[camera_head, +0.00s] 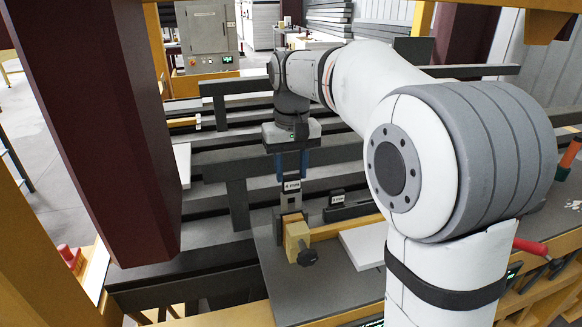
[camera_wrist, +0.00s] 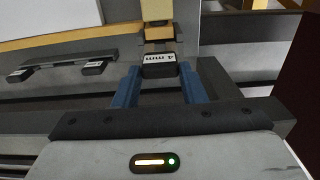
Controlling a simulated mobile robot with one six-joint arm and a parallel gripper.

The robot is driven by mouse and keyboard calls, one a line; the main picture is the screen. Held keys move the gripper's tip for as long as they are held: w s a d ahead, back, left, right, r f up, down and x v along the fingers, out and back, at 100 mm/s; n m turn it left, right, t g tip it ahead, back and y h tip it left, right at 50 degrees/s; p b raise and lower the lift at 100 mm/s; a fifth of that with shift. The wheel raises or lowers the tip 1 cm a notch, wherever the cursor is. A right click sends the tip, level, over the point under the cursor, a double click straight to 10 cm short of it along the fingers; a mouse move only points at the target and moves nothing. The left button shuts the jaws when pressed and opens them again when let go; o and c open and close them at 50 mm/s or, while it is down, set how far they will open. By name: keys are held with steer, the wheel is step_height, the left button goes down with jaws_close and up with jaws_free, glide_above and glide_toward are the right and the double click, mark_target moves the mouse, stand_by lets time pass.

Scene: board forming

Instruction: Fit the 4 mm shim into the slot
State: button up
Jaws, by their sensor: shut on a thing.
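My gripper (camera_head: 292,172) points down with its two blue fingers shut on a dark shim (camera_head: 291,187) with a white label. In the wrist view the shim (camera_wrist: 160,66) sits between the blue fingertips, and its label reads "4 mm" upside down. Just below the shim in the head view is a wooden block (camera_head: 297,236) with a black knob (camera_head: 307,257) on its front. The wooden block also shows beyond the shim in the wrist view (camera_wrist: 158,33). I cannot make out the slot itself, or whether the shim's lower end touches anything.
A dark rack (camera_head: 350,211) with another labelled shim (camera_head: 337,198) lies right of the held shim. In the wrist view two dark shims (camera_wrist: 95,68) rest at the left. A white board (camera_head: 364,247) lies on the grey bench, and a maroon column (camera_head: 100,120) stands at left.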

mark_target(291, 192)
steer(key=shift+f+b, duration=1.8)
steer(key=shift+f, duration=1.25)
steer(key=o, duration=1.1)
step_height(291, 192, up, 8)
steer(key=shift+f, duration=0.1)
steer(key=s+d+f+t, duration=0.1)
steer(key=s+d+f, duration=0.2)
steer(key=s+f, duration=0.2)
steer(key=s+d+f+m+t, duration=0.1)
steer(key=s+d+f, duration=0.2)
steer(key=s, duration=0.7)
steer(key=s+d+f+m+t, duration=0.1)
steer(key=s+d+f, duration=0.2)
steer(key=s+f, duration=0.3)
steer(key=shift+s+d+f, duration=0.15)
steer(key=shift+s+d, duration=0.05)
steer(key=shift+s, duration=0.25)
steer(key=shift+s+d+f, duration=0.15)
steer(key=shift+s, duration=0.3)
